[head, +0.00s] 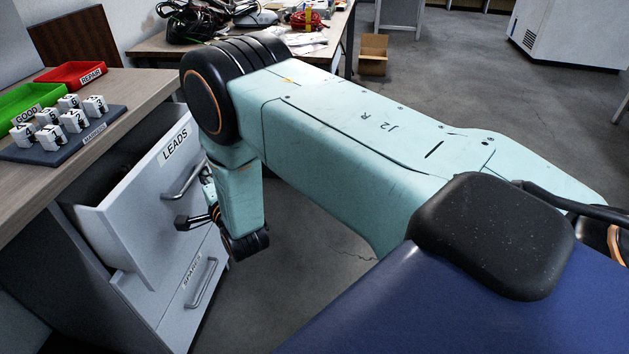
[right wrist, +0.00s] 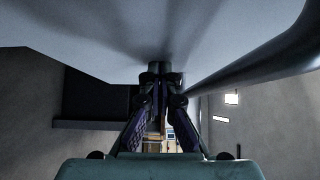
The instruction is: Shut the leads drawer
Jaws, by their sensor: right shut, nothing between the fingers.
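The leads drawer (head: 147,212) stands pulled out of the cabinet at the left, with its dark inside partly showing from above. Its front carries a LEADS label (head: 175,145) and a bar handle (head: 182,183). My right gripper (head: 183,222) is shut and empty, close to the drawer front below the handle. In the right wrist view the shut fingertips (right wrist: 160,76) are close against a pale grey surface that looks like the drawer front (right wrist: 90,40). I cannot tell if they touch it. My left gripper is out of view.
The spares drawer (head: 190,275) is below. On the worktop (head: 135,88) are a tray of labelled white blocks (head: 62,135), a green GOOD bin (head: 15,103) and a red REPAIR bin (head: 75,73). A cluttered table (head: 160,42) and a cardboard box (head: 373,63) are behind.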

